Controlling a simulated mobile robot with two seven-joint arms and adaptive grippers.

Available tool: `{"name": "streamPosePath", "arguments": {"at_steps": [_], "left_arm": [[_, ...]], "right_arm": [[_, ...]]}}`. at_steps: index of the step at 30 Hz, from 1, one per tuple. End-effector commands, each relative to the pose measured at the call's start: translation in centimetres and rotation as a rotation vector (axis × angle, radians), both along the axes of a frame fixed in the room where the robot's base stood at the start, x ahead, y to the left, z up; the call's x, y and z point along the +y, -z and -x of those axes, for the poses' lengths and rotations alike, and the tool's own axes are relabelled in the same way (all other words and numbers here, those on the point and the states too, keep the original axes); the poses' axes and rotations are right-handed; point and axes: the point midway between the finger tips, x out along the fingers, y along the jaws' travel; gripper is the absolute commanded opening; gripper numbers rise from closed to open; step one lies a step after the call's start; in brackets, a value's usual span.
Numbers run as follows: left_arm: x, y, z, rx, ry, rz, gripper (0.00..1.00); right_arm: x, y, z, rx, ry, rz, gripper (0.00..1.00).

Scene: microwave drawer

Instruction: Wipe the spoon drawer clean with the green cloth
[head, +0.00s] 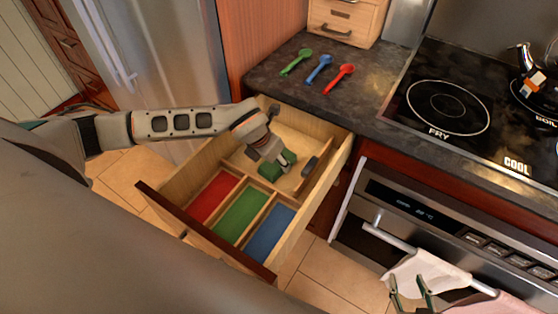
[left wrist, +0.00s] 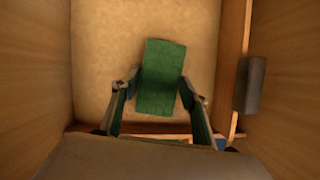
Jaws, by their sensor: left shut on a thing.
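The spoon drawer (head: 318,190) is pulled open below the counter. It has a red (head: 211,196), a green (head: 238,212) and a blue compartment (head: 269,232) at the front, and a larger bare wooden compartment (left wrist: 105,60) behind them. My left gripper (head: 274,165) reaches into that rear compartment and is shut on the green cloth (left wrist: 160,75). The cloth lies over the compartment floor; contact with it is hard to judge. My right gripper (head: 411,291) is open and empty at the bottom right, in front of the oven.
Green (head: 297,62), blue (head: 319,69) and red (head: 339,78) spoons lie on the dark counter (head: 300,95). A dark grey block (left wrist: 250,85) sits at the drawer's right side. Right of the drawer are the oven with a hanging towel (head: 420,268) and the stove (head: 440,105) with a kettle.

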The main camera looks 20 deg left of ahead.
Motion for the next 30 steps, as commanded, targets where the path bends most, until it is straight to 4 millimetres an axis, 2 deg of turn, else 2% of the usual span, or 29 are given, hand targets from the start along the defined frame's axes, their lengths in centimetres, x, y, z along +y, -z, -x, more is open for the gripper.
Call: {"name": "streamPosePath", "arguments": {"at_steps": [10,30], "left_arm": [[1.2,0.0,-0.2,0.000,-0.003,0.000,0.27],[4.4,0.3,-0.6,0.002,-0.006,-0.004,0.27]], "right_arm": [[0.0,0.4,0.5,0.009,-0.001,0.000,0.40],[0.0,0.2,-0.4,-0.006,0.000,0.000,0.40]]}}
